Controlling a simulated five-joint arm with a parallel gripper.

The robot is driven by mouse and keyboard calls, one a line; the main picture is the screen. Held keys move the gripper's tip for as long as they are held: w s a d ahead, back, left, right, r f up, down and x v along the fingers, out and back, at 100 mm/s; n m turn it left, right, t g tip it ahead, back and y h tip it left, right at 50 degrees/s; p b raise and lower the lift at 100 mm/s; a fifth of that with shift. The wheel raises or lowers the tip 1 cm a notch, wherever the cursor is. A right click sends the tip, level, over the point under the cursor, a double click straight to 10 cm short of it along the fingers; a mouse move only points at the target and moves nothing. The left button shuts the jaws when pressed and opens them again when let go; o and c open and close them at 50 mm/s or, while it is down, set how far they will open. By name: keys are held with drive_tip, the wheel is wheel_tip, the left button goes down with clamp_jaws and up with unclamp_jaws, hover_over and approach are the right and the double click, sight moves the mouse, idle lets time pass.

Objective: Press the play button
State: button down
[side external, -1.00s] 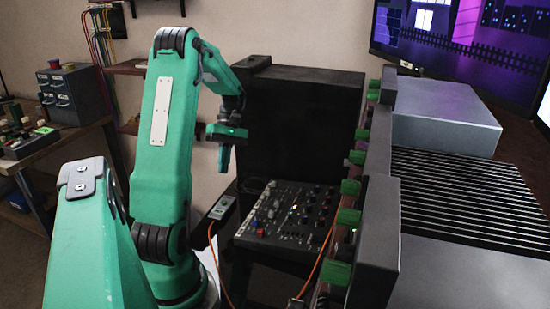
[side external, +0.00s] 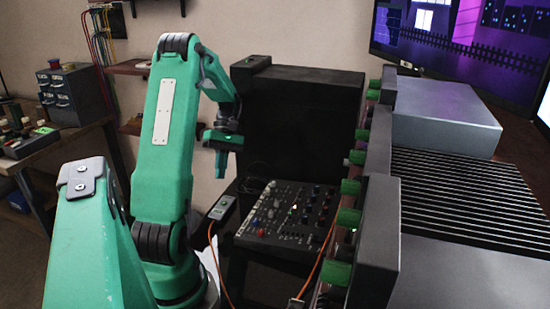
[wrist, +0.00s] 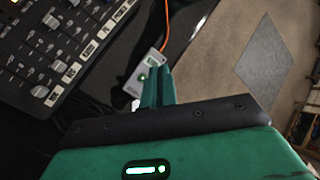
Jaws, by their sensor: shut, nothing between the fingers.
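A small grey box (side external: 219,209) with a green patch lies to the left of the control panel, and it also shows in the wrist view (wrist: 139,82) with a green round spot. The black control panel (side external: 290,236) carries several knobs and small buttons, and part of it with sliders shows in the wrist view (wrist: 45,45). No play label is readable. My gripper (side external: 221,174) is shut and empty, pointing down above the grey box and apart from it. In the wrist view the closed fingers (wrist: 158,72) cover part of the box.
A tall black case (side external: 297,125) stands behind the panel. A rack with green knobs (side external: 350,187) stands to the right. The space around the fingers is open.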

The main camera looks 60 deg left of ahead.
sight(224, 201)
drive_tip(key=shift+f, duration=3.7)
drive_tip(key=shift+f, duration=0.7)
drive_tip(key=shift+r, duration=0.2)
idle(0.3)
drive_tip(key=shift+r, duration=0.5)
drive_tip(key=shift+r, duration=0.1)
drive_tip(key=shift+r, duration=2.45)
